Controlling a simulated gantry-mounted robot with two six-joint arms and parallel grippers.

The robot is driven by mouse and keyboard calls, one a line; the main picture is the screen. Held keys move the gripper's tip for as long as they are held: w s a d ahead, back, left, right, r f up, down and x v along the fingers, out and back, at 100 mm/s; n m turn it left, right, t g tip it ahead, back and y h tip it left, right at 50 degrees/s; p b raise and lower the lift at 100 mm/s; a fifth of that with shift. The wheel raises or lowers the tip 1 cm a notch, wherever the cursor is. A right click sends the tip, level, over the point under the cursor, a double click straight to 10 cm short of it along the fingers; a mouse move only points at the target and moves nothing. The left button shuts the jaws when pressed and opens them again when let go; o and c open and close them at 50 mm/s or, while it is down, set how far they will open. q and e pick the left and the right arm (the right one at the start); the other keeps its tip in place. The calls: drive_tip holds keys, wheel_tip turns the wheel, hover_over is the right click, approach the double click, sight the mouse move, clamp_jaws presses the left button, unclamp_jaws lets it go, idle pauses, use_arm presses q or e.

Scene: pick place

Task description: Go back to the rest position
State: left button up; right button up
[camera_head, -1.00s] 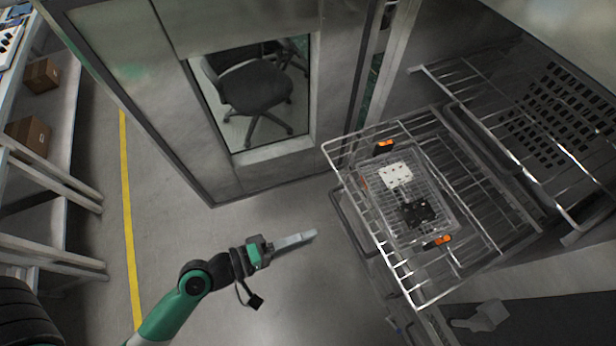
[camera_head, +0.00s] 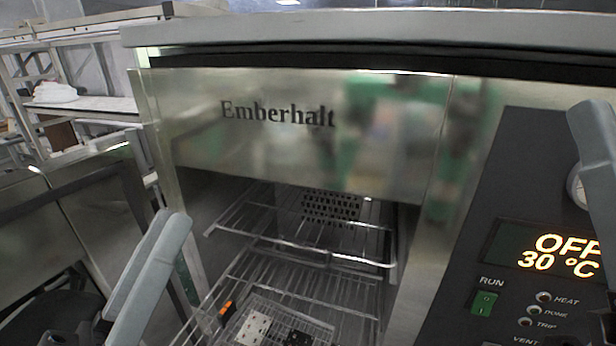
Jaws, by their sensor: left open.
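A grey finger of what looks like my right gripper (camera_head: 597,145) stands at the right edge, in front of the control panel. The rest of it is cut off, so its jaw state is unclear.
A steel oven marked Emberhalt (camera_head: 290,130) fills the middle. Its wire rack (camera_head: 300,245) extends outward, with a wire basket (camera_head: 285,308) holding a white and a black piece at the bottom. The control panel (camera_head: 540,240) reads OFF, 30 °C. Shelving stands at the left.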

use_arm(q)
drive_tip(key=s+a+r+m+t+y+p, duration=0.1)
drive_tip(key=s+a+r+t+y, duration=0.1)
drive_tip(key=a+r+y, duration=0.3)
drive_tip(key=s+a+r+m+t+y+p, duration=0.1)
drive_tip(key=s+r+t+y, duration=0.1)
drive_tip(key=r+y, duration=0.35)
wheel_tip(320, 180, up, 21)
drive_tip(key=h+p, duration=0.2)
drive_tip(key=p, duration=1.8)
drive_tip(key=shift+w+d+r, duration=0.2)
drive_tip(key=shift+w+d, duration=0.1)
drive_tip(key=shift+d, duration=0.05)
drive_tip(key=shift+f+h, duration=0.1)
drive_tip(key=shift+h, duration=0.15)
